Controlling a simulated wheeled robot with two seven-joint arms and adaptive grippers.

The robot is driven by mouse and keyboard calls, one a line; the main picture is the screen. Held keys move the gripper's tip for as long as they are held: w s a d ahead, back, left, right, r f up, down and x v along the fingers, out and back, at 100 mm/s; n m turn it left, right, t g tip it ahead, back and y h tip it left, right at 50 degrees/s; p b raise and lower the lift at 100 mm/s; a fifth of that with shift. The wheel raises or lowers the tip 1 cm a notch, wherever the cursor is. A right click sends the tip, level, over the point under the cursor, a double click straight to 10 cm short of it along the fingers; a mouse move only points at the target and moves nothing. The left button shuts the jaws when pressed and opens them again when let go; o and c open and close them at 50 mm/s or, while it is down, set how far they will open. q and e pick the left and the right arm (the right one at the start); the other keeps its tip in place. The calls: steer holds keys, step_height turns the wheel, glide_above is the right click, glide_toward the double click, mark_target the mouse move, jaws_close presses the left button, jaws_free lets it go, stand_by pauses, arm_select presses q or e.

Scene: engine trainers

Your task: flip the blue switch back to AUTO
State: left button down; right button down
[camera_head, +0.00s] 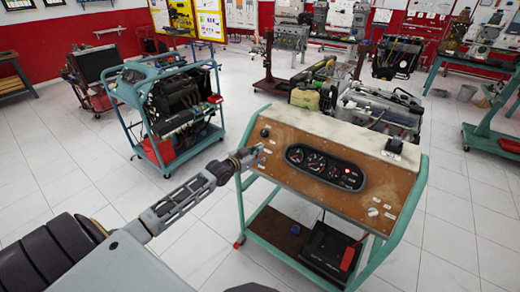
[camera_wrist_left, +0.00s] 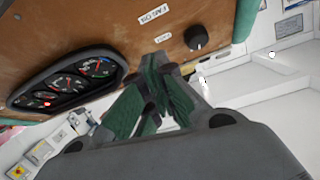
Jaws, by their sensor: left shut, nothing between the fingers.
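The brown wooden instrument panel (camera_head: 300,185) tops a teal wheeled frame in the head view. A small bluish spot shows by the fingertips at the panel's left end; I cannot make out the blue switch or its position. My left gripper (camera_head: 256,153) is shut and empty, its tips close to the panel face. In the left wrist view the green-padded fingers (camera_wrist_left: 164,80) point at the panel, below two small white labels. They hide part of the panel, and I cannot tell whether they touch it. My right gripper is not in view.
A black knob (camera_head: 265,132) sits above the left gripper; a gauge cluster (camera_head: 325,168) with a red light lies to its right. A teal engine stand (camera_head: 170,105) is at the left. White floor tiles (camera_head: 90,170) are clear at the left.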

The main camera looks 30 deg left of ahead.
arm_select(q)
steer(key=s+a+f, duration=0.1)
steer(key=s, duration=0.6)
steer(key=shift+s+f+b, duration=0.15)
steer(key=shift+s+b, duration=0.15)
steer(key=shift+b, duration=0.1)
stand_by(0.3)
steer(key=shift+f, duration=0.1)
stand_by(0.5)
